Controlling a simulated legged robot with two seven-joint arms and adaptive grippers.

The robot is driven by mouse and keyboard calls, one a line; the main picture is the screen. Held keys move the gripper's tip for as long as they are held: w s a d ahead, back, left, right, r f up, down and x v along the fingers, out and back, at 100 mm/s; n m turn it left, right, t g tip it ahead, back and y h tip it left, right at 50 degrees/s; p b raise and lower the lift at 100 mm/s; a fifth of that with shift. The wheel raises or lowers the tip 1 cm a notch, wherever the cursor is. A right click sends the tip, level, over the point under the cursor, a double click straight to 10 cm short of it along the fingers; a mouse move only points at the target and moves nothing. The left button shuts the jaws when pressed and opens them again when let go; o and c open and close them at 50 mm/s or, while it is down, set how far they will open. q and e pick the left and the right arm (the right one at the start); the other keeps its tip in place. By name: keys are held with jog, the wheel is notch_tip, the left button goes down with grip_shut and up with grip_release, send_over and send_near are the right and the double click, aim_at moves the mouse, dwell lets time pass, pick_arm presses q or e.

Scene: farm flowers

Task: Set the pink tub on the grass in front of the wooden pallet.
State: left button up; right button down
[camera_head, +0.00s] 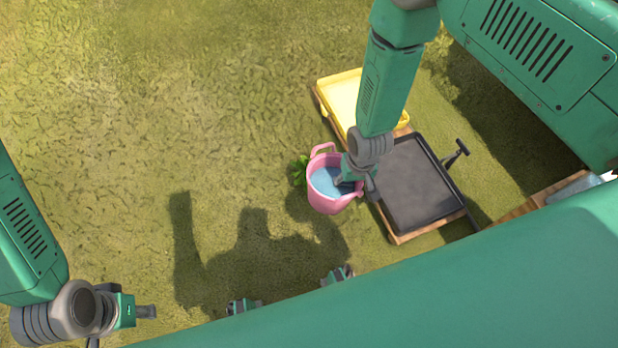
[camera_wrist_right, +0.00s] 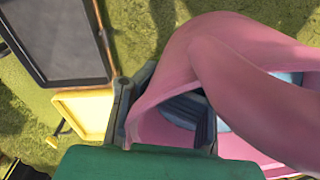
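The pink tub (camera_head: 316,192), with something blue inside, is at the left side of the wooden pallet (camera_head: 402,239) in the head view. It fills much of the right wrist view (camera_wrist_right: 250,80). My right gripper (camera_head: 360,183) is at the tub's right-hand handle. In the right wrist view my right gripper (camera_wrist_right: 160,118) has one finger on each side of the pink handle and looks shut on it. Whether the tub touches the grass is hard to tell. My left gripper (camera_head: 145,312) is empty at the lower left, far from the tub; its finger opening is unclear.
A yellow tray (camera_head: 322,86) and a black tray (camera_head: 420,190) lie on the pallet. A green leafy plant (camera_head: 299,170) is just left of the tub. Open grass (camera_head: 130,130) spreads to the left. Another wooden item (camera_head: 530,204) is at the right.

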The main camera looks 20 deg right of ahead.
jog(key=s+d+f+m+b, duration=0.1)
jog(key=s+f+b, duration=0.1)
jog(key=f, duration=0.8)
jog(key=s+d+f+m+h+b, duration=0.1)
jog(key=s+d+f+m+b, duration=0.1)
jog(key=f, duration=0.8)
jog(key=s+d+f+m+h+b, duration=0.1)
jog(key=s+f+b, duration=0.1)
jog(key=f, duration=0.8)
jog(key=shift+s+d+f+m, duration=0.3)
jog(key=shift+s+d+m, duration=0.1)
jog(key=shift+s, duration=0.15)
notch_tip(320, 180, down, 5)
jog(key=b, duration=0.4)
jog(key=shift+f, duration=0.1)
jog(key=shift+f+b, duration=0.75)
jog(key=shift+f, duration=0.15)
notch_tip(320, 180, down, 3)
jog(key=shift+b, duration=1.25)
jog(key=shift+r, duration=0.1)
